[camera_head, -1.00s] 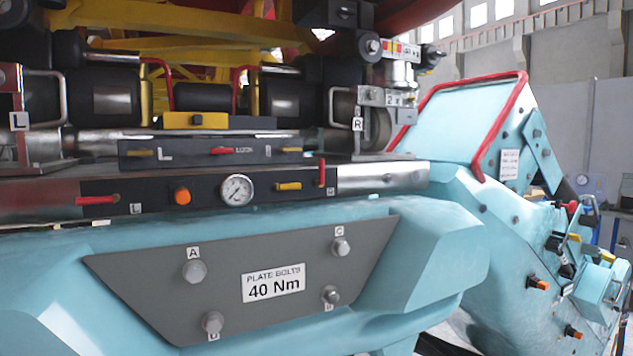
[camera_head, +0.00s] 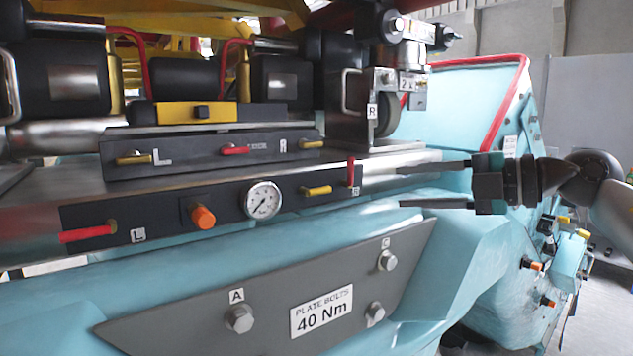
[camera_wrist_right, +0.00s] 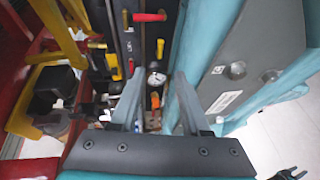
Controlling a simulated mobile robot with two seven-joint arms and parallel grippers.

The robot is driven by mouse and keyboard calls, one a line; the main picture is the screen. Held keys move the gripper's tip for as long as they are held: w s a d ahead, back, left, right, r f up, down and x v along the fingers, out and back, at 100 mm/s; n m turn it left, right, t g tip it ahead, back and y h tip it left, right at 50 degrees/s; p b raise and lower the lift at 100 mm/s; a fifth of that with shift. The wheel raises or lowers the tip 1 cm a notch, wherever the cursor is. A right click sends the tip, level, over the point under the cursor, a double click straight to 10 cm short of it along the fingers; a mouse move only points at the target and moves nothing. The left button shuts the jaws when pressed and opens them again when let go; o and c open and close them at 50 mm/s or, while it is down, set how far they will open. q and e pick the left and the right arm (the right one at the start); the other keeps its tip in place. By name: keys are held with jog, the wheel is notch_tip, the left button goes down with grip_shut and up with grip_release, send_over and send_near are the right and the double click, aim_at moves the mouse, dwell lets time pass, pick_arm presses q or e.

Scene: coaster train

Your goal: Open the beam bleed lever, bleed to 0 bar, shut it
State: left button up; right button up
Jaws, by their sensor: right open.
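The dark beam panel (camera_head: 125,222) carries a yellow lever (camera_head: 316,191), lying sideways right of the gauge. A red lever (camera_head: 351,171) stands upright at the panel's right end, by a letter tag. Another red lever (camera_head: 88,234) lies sideways at the left end. The round white pressure gauge (camera_head: 263,200) shows a dark needle, too small to read; it also shows in the right wrist view (camera_wrist_right: 156,79). No label here names the bleed lever. My right gripper (camera_head: 403,186) is open and empty, right of the upright red lever, fingers pointing left. My left gripper is out of view.
An orange knob (camera_head: 203,217) sticks out left of the gauge. Above is a second block (camera_head: 190,157) with several small levers. A wheel bracket (camera_head: 372,112) overhangs the panel's right end. The grey bolt plate (camera_head: 270,312) lies below.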

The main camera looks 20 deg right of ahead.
jog(key=p, duration=0.5)
send_near(326, 190)
jog(key=x, duration=0.7)
jog(key=shift+w+a, duration=0.1)
jog(key=shift+w, duration=0.05)
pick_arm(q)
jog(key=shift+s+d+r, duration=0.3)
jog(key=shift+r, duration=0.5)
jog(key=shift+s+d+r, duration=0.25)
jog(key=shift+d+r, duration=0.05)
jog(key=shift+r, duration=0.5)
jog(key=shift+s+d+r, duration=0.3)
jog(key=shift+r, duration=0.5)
pick_arm(e)
jog(key=shift+w+a+f, duration=0.2)
jog(key=shift+w+a, duration=0.15)
jog(key=shift+w, duration=0.05)
jog(key=shift+c, duration=0.2)
grip_shut()
